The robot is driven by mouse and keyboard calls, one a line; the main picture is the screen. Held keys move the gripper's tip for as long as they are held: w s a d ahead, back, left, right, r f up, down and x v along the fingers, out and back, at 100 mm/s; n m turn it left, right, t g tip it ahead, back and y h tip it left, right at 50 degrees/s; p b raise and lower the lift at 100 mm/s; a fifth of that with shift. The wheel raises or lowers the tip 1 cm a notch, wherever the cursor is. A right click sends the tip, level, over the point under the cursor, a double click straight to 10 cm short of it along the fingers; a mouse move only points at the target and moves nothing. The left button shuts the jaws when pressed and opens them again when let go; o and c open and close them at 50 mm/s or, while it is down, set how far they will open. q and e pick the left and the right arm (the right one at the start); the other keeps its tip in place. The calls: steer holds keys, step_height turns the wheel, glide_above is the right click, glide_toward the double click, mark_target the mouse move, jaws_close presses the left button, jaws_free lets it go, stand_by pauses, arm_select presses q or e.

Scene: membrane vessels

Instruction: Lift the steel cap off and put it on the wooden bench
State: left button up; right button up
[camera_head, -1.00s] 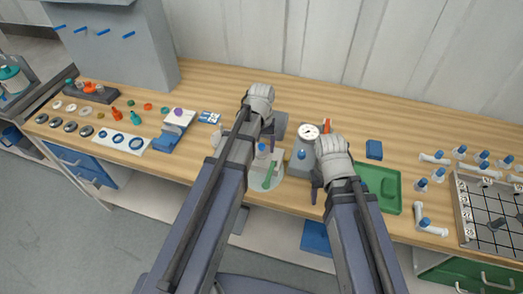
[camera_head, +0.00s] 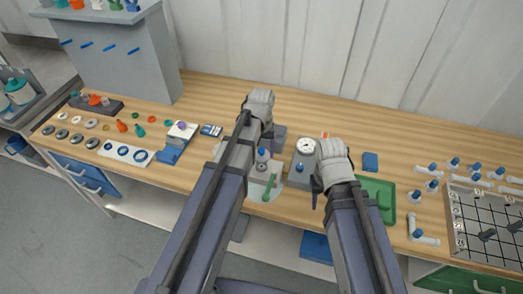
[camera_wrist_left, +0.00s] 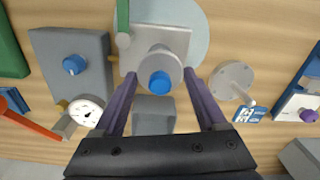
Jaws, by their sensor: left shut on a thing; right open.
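My left gripper (camera_wrist_left: 160,76) is shut on a round steel cap (camera_wrist_left: 146,60) with a blue knob (camera_wrist_left: 160,82) on top, one finger on each side. The cap is over a pale stand (camera_wrist_left: 180,42) with a green handle (camera_wrist_left: 123,20). I cannot tell whether the cap touches what is under it. In the head view the blue knob (camera_head: 262,153) shows beside my left arm, which hides the fingertips. My right gripper (camera_head: 317,190) is open and empty, in front of the gauge box. The wooden bench (camera_head: 215,90) runs across the head view.
A grey box (camera_head: 300,171) with a dial gauge (camera_head: 306,145) stands right of the stand. A steel disc (camera_wrist_left: 235,75) lies on the other side. A green tray (camera_head: 388,213) and white pipe pieces (camera_head: 424,240) are further right. Bare wood lies along the back.

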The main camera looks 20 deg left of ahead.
mark_target(262, 149)
arm_select(q)
step_height(262, 149, up, 5)
steer(key=p, duration=0.4)
steer(key=shift+r, duration=0.15)
steer(key=shift+r+p, duration=1.4)
steer(key=shift+p, duration=0.05)
steer(key=shift+f, duration=0.15)
